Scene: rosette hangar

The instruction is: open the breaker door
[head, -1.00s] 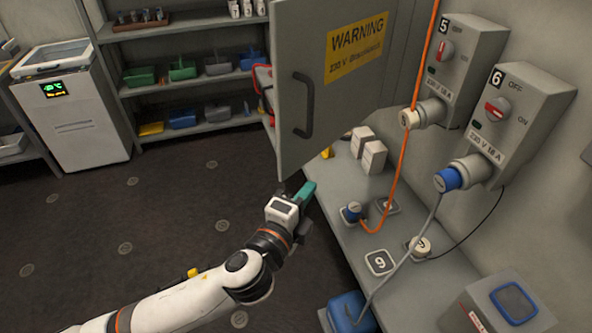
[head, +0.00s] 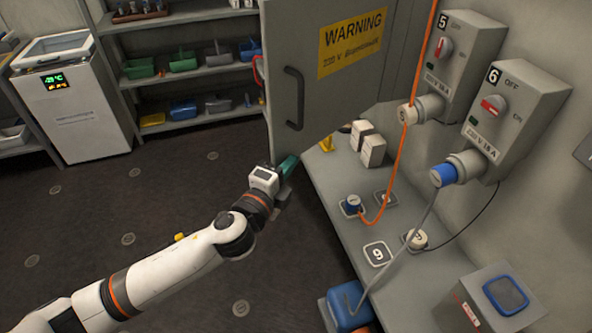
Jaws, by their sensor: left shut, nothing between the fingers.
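The grey breaker door (head: 305,110) with a yellow warning sign (head: 352,42) and a dark bar handle (head: 294,98) stands swung out from the wall, over the bench edge, in the head view. My left gripper (head: 287,165) has teal fingers and is at the lower edge of the door, below the handle. It is shut with nothing in it. Its fingertips are partly hidden at the door, and I cannot tell whether they touch it. The inside of the cabinet is hidden behind the door. My right gripper is not in view.
Breaker boxes 5 (head: 453,65) and 6 (head: 514,115) hang on the right wall with plugs and orange and grey cables. Floor at left is free.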

